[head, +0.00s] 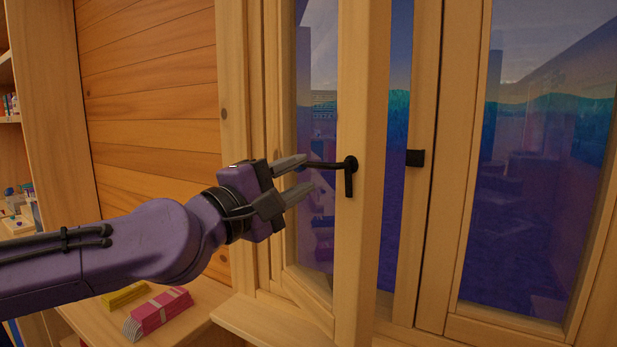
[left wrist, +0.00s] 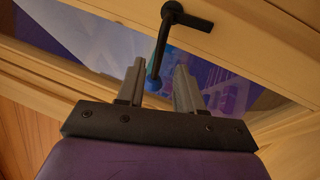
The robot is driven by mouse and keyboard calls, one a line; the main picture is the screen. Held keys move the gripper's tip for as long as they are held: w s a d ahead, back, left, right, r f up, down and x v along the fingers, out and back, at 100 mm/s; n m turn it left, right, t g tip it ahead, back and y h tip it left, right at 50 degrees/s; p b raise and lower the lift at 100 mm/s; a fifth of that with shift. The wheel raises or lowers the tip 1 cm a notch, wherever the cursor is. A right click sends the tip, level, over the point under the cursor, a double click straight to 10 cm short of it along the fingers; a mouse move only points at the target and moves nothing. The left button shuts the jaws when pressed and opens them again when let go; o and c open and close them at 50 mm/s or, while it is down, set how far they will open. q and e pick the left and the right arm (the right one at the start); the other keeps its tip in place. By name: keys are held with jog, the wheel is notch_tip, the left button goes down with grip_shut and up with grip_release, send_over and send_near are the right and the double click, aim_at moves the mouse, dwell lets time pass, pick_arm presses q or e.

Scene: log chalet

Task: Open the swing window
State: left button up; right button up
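The swing window's left sash (head: 362,230) has a light wood frame and stands ajar, with a gap between it and the middle post. Its black handle (head: 349,168) has a lever pointing left, toward my left gripper (head: 300,178). That gripper is open. In the left wrist view the handle (left wrist: 178,18) hangs from the sash's wooden frame (left wrist: 240,40), and its lever end lies between the two open fingers (left wrist: 158,85); I see space on both sides of it. My right gripper is in neither view.
A black catch (head: 415,158) sits on the window frame at the gap. The right pane (head: 540,190) looks closed. A pink bundle (head: 158,312) and a yellow block (head: 125,296) lie on a wooden surface (head: 205,318) below my left arm. Shelves stand at far left.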

pick_arm(q)
jog(key=b+v, duration=0.1)
jog(key=v, duration=0.6)
jog(key=shift+w+a, duration=0.1)
